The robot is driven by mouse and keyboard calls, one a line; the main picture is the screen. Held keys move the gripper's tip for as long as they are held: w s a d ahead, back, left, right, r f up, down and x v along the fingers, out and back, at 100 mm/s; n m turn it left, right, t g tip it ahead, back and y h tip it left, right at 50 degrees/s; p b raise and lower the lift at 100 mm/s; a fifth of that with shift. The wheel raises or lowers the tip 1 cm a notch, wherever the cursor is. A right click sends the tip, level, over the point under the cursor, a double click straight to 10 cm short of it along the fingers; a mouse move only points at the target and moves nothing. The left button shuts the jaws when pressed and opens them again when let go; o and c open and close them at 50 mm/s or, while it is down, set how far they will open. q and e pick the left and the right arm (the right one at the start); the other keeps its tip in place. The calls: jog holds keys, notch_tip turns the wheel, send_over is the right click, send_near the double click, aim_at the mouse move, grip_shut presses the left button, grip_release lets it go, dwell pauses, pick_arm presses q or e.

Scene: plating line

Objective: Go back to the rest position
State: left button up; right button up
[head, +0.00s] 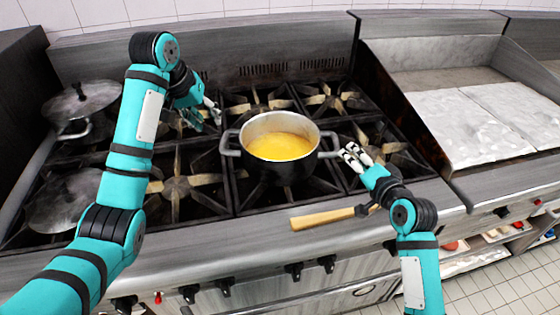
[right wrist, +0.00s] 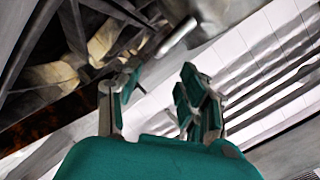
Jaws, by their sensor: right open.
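A dark pot (head: 262,166) with yellow contents (head: 280,146) stands upright on the stove, with a side handle at its left and right. My left gripper (head: 204,113) is above the burners to the left of the pot, apart from it; its fingers are too small to judge their opening. My right gripper (head: 352,154) is open, just right of the pot's right handle; whether they touch is unclear. In the right wrist view the open fingers (right wrist: 160,78) have nothing between them.
A wooden handle (head: 322,218) lies at the stove's front edge, beside my right forearm. A lidded pan (head: 82,105) and a round lid-like disc (head: 62,200) are at the left. A griddle (head: 455,125) is at the right. Several burners (head: 178,188) around the pot are bare.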

jog(key=shift+v, duration=1)
